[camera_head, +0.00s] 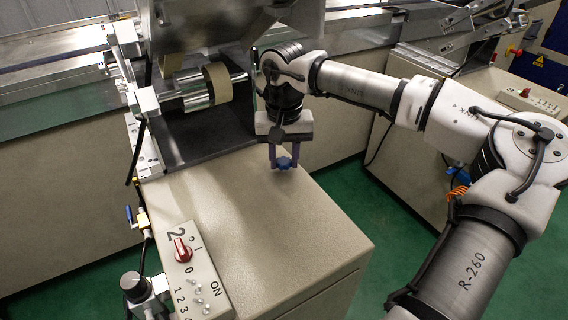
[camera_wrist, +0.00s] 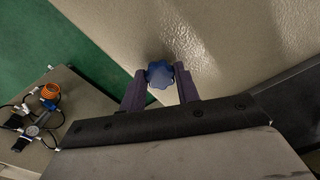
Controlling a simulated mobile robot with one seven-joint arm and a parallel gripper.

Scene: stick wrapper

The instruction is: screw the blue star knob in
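The blue star knob (camera_head: 284,163) shows small in the head view, at the lower end of my gripper (camera_head: 285,160). In the wrist view the knob (camera_wrist: 160,74) is a lobed blue disc seen face-on, between the purple fingertips of my gripper (camera_wrist: 160,78). Both fingertips lie close against its sides, with no clear gap. The gripper points down over the back part of the beige cabinet top (camera_head: 270,225). I cannot tell whether the knob touches the cabinet. Its stem and any threaded hole are hidden.
A control panel with a red rotary switch (camera_head: 181,250) lies at the front left of the cabinet. Rollers with a tan roll (camera_head: 218,83) stand left of my arm. The cabinet's right edge drops to a green floor (camera_head: 395,215). The cabinet top around the gripper is clear.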

